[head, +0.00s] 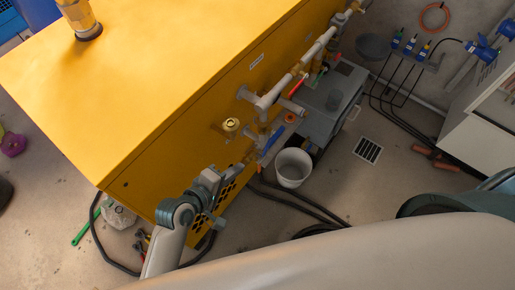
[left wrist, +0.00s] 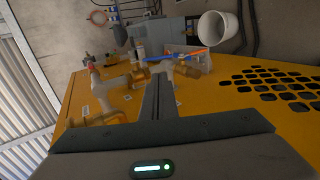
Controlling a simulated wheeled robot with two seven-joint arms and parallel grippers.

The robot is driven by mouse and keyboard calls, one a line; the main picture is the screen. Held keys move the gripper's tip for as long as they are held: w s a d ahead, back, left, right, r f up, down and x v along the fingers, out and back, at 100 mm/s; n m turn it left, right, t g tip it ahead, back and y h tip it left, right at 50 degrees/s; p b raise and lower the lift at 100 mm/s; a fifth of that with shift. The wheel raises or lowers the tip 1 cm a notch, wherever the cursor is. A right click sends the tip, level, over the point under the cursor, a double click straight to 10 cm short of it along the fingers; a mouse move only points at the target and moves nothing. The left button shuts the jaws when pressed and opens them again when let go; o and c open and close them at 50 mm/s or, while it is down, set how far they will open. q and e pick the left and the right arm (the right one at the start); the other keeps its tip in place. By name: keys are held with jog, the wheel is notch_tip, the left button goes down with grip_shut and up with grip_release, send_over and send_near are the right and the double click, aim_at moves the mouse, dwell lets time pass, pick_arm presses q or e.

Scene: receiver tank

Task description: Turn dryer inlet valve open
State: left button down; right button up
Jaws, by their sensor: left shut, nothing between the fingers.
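A valve with a long blue lever (head: 272,141) sits on the pipework at the side of the yellow cabinet (head: 110,80). The blue lever also shows in the left wrist view (left wrist: 203,50), beyond my fingers. I cannot tell from any readable label which valve is the dryer inlet valve. A red handle (head: 298,86) is on the pipe higher up. My left gripper (head: 240,169) is close to the cabinet side, below the blue lever. In the left wrist view its fingers (left wrist: 158,90) are shut and empty, pointing toward the pipes. My right gripper is not in view.
A white bucket (head: 293,167) stands on the floor beside the pipework. A round brass fitting (head: 231,125) sticks out of the cabinet side. A grey box (head: 331,103) stands behind the bucket. Black hoses (head: 299,203) lie on the floor. Open floor is around the drain grate (head: 367,150).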

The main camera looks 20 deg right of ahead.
aim_at(265, 149)
pick_arm(q)
jog(key=shift+f, duration=0.1)
jog(key=p+x, duration=0.2)
jog(key=x, duration=1.2)
dwell(0.7)
